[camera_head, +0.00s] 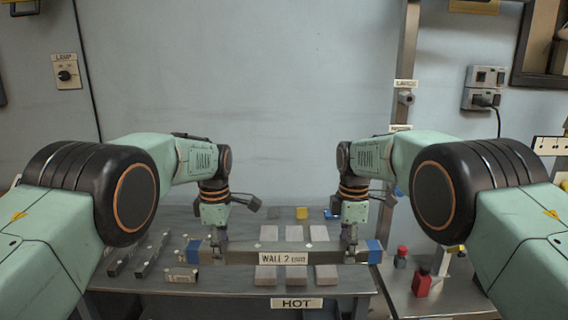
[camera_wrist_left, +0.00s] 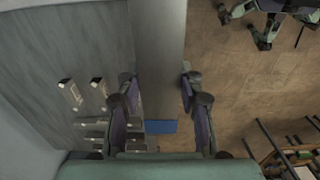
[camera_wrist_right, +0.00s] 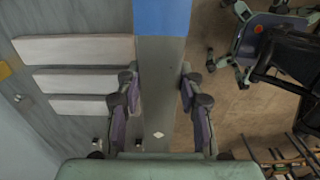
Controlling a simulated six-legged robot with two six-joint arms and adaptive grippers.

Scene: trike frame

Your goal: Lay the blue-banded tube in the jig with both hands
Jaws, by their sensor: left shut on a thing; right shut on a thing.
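The grey square tube (camera_head: 240,254) has blue bands near its ends and a "WALL 2" label on its front. It is level, off the table, in front of and partly hiding pale blocks (camera_head: 326,276) that look like the jig. My left gripper (camera_head: 217,246) is shut on the tube near its left end; the left wrist view shows its fingers on either side of the tube (camera_wrist_left: 158,50) near the blue band (camera_wrist_left: 160,127). My right gripper (camera_head: 350,246) is shut on the tube near its right end; the right wrist view shows the other blue band (camera_wrist_right: 162,18).
The grey table (camera_head: 230,282) carries several short bars (camera_head: 153,256) at the left and a yellow block (camera_head: 302,213) at the back. A "HOT" sign (camera_head: 297,303) is on its front edge. Red-capped items (camera_head: 422,282) stand at the right. Brown floor lies beyond the edge.

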